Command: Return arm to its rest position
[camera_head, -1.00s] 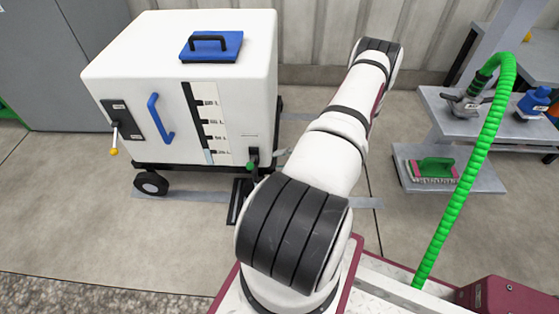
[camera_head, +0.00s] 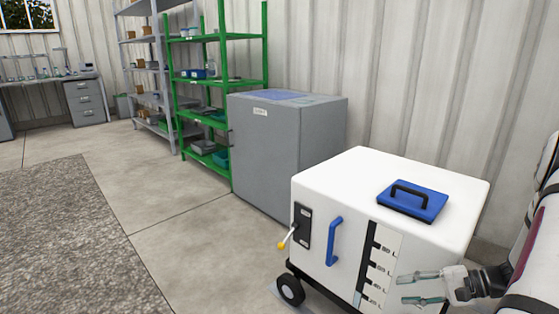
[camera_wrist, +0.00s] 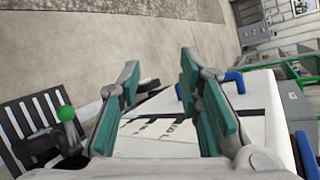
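My gripper (camera_head: 424,288) shows at the lower right of the head view, in front of the white tote's scale side. Its two fingers point left and stand apart with nothing between them. In the wrist view my gripper (camera_wrist: 158,80) has its two teal finger pads spread, with a clear gap. The white wheeled tote (camera_head: 330,190) stands beside it, and its white body (camera_wrist: 262,98) also shows behind the fingers in the wrist view. I cannot tell whether the gripper touches it. My arm runs along the right edge of the head view.
The tote carries a blue lid handle (camera_head: 412,200), a blue side handle (camera_head: 334,240) and a yellow-tipped lever (camera_head: 287,240). A green-knobbed part (camera_wrist: 66,113) is at left in the wrist view. A grey cabinet (camera_head: 265,150) and green shelf (camera_head: 200,85) stand behind. Floor at left is clear.

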